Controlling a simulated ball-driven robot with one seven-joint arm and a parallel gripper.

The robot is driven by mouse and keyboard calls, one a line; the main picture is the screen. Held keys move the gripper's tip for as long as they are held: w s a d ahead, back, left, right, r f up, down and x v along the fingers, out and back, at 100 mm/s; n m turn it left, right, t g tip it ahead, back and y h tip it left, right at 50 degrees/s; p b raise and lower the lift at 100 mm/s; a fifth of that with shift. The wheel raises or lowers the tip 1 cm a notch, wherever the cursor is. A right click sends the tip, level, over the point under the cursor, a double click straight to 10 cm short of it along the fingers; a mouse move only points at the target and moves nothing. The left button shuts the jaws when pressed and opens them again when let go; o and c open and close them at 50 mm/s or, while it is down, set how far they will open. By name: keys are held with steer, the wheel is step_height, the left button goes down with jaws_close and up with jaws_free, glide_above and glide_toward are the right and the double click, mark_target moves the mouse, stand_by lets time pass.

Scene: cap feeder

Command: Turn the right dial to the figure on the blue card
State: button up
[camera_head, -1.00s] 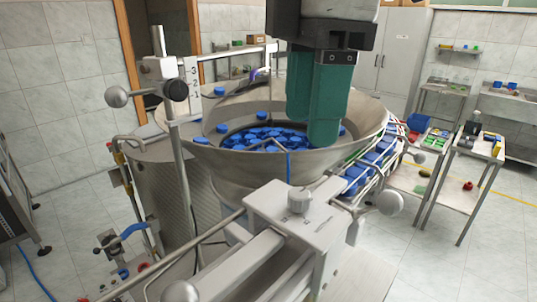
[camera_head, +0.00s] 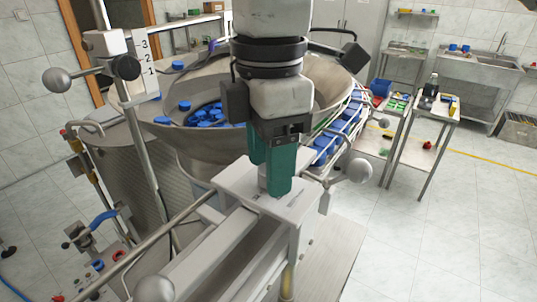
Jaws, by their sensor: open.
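The right dial (camera_head: 263,181) is a small grey knob on top of the grey metal block (camera_head: 230,186) at the front of the cap feeder. Only its left part shows; my green fingers hide the rest. My gripper (camera_head: 268,176) points down, open, with its fingertips at the dial, one nearer the camera and one behind. The dial appears to lie between them; I cannot tell whether they touch it. The dial's marks are hidden. I cannot make out a blue card or its figure.
A black knob (camera_head: 126,67) beside a plate with figures 3, 2, 1 (camera_head: 146,58) stands on a post at left. The steel bowl (camera_head: 185,140) holds blue caps. A ball-ended handle (camera_head: 355,170) is right of the block.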

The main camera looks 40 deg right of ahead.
steer(key=shift+f, duration=0.15)
steer(key=shift+c, duration=0.4)
jaws_close()
steer(key=m+p, duration=0.2)
steer(key=m, duration=0.3)
steer(key=m+p, duration=0.1)
steer(key=m, duration=0.4)
steer(key=shift+m, duration=0.4)
steer(key=m, duration=1.2)
stand_by(0.4)
